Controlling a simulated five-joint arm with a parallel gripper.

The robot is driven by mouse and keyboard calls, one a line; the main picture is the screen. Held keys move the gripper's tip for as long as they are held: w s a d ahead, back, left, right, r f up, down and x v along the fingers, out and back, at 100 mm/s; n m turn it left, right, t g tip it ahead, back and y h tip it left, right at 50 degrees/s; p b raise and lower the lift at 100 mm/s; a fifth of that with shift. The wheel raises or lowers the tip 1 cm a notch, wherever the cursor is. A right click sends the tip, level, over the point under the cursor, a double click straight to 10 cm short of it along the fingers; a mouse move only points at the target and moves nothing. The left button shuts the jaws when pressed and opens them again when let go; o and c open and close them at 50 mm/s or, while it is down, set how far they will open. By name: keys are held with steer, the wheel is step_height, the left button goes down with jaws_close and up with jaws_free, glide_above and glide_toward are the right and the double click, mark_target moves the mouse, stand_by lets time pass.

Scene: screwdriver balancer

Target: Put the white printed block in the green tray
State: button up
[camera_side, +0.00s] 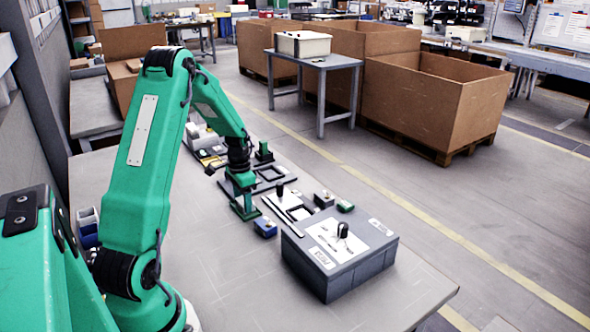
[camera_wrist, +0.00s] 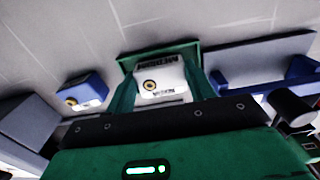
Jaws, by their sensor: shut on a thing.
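The white printed block (camera_wrist: 161,78), with dark lettering and a yellow ring, is between the two green fingers of my gripper (camera_wrist: 163,92) in the wrist view. My gripper is shut on it. The green tray (camera_wrist: 131,62) shows behind and around the block. The block overlaps the tray's area, but I cannot tell whether it touches the tray floor. In the side view my gripper (camera_side: 243,203) points down, low over the bench, and hides the block.
A small blue block with a white top (camera_wrist: 86,92) stands left of the tray, and a blue tray (camera_wrist: 291,77) lies to the right. In the side view a large grey case (camera_side: 338,280) stands right of my gripper. The bench front is clear.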

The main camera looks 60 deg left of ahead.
steer(key=o, duration=1.1)
step_height(320, 180, up, 12)
steer(key=shift+r, duration=0.1)
stand_by(0.5)
